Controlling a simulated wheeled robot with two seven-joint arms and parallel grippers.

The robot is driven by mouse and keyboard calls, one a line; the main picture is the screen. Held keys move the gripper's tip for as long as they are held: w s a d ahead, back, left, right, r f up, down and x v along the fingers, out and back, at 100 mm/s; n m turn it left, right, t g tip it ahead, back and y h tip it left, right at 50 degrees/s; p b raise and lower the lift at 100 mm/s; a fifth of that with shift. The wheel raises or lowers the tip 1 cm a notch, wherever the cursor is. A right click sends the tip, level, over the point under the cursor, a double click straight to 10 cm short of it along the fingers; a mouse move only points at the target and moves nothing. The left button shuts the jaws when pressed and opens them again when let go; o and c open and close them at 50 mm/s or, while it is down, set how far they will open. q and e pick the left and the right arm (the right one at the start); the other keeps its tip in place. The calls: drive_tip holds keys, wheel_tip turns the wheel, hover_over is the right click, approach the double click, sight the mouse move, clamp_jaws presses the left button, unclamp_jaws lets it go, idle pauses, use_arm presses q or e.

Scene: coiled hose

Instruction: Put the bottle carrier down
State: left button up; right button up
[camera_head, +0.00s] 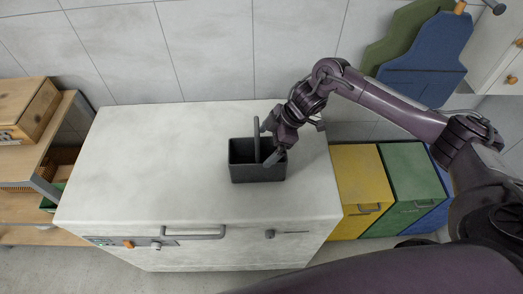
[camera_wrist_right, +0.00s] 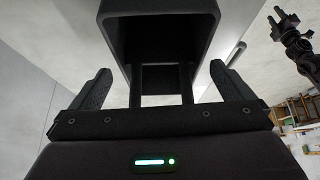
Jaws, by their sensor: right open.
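The bottle carrier (camera_head: 244,174) is a dark grey open box with a raised bar handle (camera_head: 256,139). It stands upright on the white cabinet top (camera_head: 165,160), near the right side. My right gripper (camera_head: 268,145) is at the handle, just to its right in the head view. In the right wrist view its two fingers (camera_wrist_right: 160,75) are spread wide, with gaps to the carrier's dark posts (camera_wrist_right: 187,85) between them. The carrier also shows there (camera_wrist_right: 160,14). A dark gripper (camera_wrist_right: 284,22), apparently my left, shows small at the upper right; its jaw state is unclear.
Yellow (camera_head: 360,188), green (camera_head: 412,180) and blue bins stand right of the cabinet. A wooden shelf (camera_head: 40,185) with a wooden box (camera_head: 32,112) is at the left. The cabinet top left of the carrier is clear. A tiled wall is behind.

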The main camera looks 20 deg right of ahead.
drive_tip(key=b+v, duration=0.2)
drive_tip(key=v, duration=0.6)
